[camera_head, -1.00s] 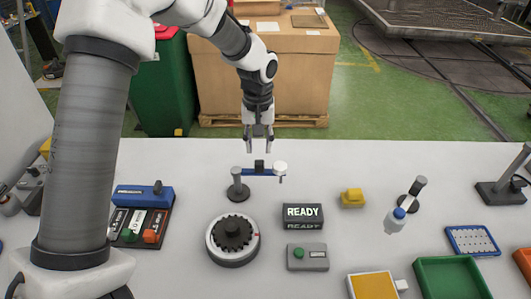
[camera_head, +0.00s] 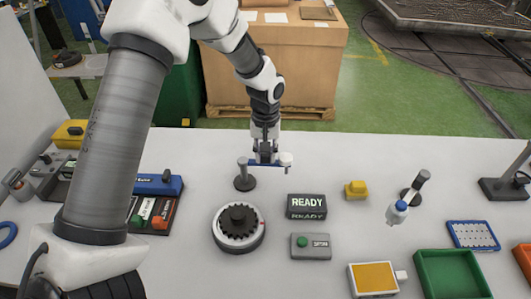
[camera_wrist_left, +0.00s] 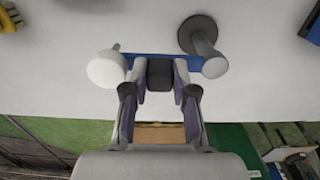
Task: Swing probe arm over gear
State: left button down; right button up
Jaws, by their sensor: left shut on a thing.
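The probe arm (camera_head: 256,164) is a blue bar on a grey post (camera_head: 245,176), with a white round head (camera_head: 286,158) at its right end. It stands behind the black gear (camera_head: 238,219), which lies on a round grey turntable (camera_head: 217,240). The bar points right, not over the gear. My left gripper (camera_head: 265,154) is shut on the black block in the bar's middle. The left wrist view shows the block (camera_wrist_left: 160,73) between the fingers, with the white head (camera_wrist_left: 106,69) at left and the post (camera_wrist_left: 203,45) at right. My right gripper is out of view.
A black READY display (camera_head: 306,206) and a grey box with a green button (camera_head: 311,246) stand right of the gear. A switch panel (camera_head: 156,210) lies at left.

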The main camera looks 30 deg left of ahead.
pick_arm(q)
jog(key=s+a+m+p, duration=0.2)
jog(key=s+m+p, duration=0.5)
jog(key=m, duration=1.1)
jog(key=shift+s+f, duration=0.25)
jog(key=shift+s, duration=0.7)
jog(key=shift+a, duration=0.1)
jog(key=c, duration=1.2)
grip_release()
jog(key=shift+w, duration=0.2)
notch_tip(320, 180, up, 12)
